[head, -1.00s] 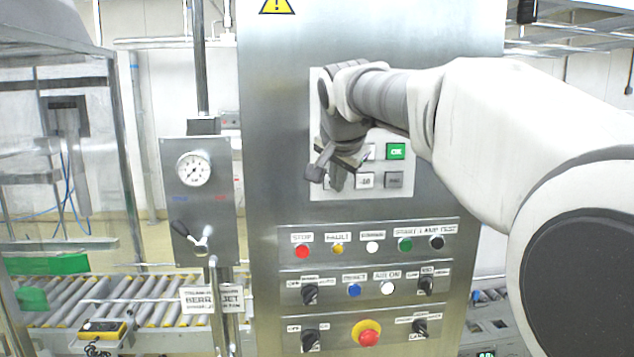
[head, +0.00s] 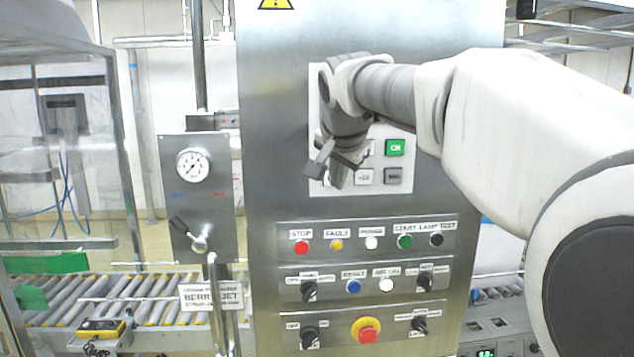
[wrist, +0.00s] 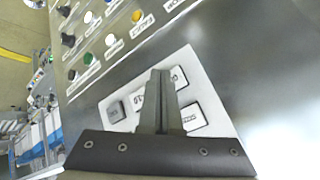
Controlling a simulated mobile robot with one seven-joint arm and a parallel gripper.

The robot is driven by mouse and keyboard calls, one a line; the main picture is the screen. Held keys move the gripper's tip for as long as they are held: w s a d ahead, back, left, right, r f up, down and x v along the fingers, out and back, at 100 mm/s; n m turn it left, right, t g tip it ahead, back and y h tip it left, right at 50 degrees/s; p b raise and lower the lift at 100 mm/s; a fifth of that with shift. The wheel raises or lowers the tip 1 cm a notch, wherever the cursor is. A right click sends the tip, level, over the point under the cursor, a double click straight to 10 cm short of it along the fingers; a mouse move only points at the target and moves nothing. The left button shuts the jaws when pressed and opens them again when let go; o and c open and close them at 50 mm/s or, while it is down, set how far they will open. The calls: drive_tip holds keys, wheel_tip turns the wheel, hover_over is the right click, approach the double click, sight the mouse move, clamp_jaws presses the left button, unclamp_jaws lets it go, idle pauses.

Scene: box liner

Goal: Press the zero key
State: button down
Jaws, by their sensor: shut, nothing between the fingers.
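The keypad plate (head: 401,188) is on the metal cabinet front, partly hidden by my arm and gripper. It shows a green OK key (head: 394,147), a grey key (head: 394,176) and a pale key (head: 363,176). My gripper (head: 337,184) is shut and empty, in front of the keypad's lower left. In the wrist view, my shut fingers (wrist: 160,75) stand over the keypad plate (wrist: 215,95), between a dark grey key (wrist: 115,112) and a white key (wrist: 190,117). I cannot read which key is zero. I cannot tell whether the fingertips touch a key.
Below the keypad are a row of lamps and buttons (head: 371,242), several rotary switches and a red emergency stop button (head: 368,331). A gauge panel (head: 198,229) and a roller conveyor (head: 150,293) are at the left. The cabinet face left of the keypad is bare.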

drive_tip(key=shift+s, duration=0.15)
drive_tip(key=s+b, duration=0.2)
drive_tip(key=s, duration=0.2)
drive_tip(key=shift+s, duration=0.4)
idle(0.5)
drive_tip(key=s+d+f+n+g, duration=0.1)
drive_tip(key=s+f+n, duration=0.3)
drive_tip(key=s+f, duration=0.7)
drive_tip(key=s+d+f+n+g, duration=0.2)
drive_tip(key=s+d+f+n, duration=0.2)
drive_tip(key=s+f, duration=0.8)
drive_tip(key=s, duration=0.3)
drive_tip(key=shift+y, duration=0.3)
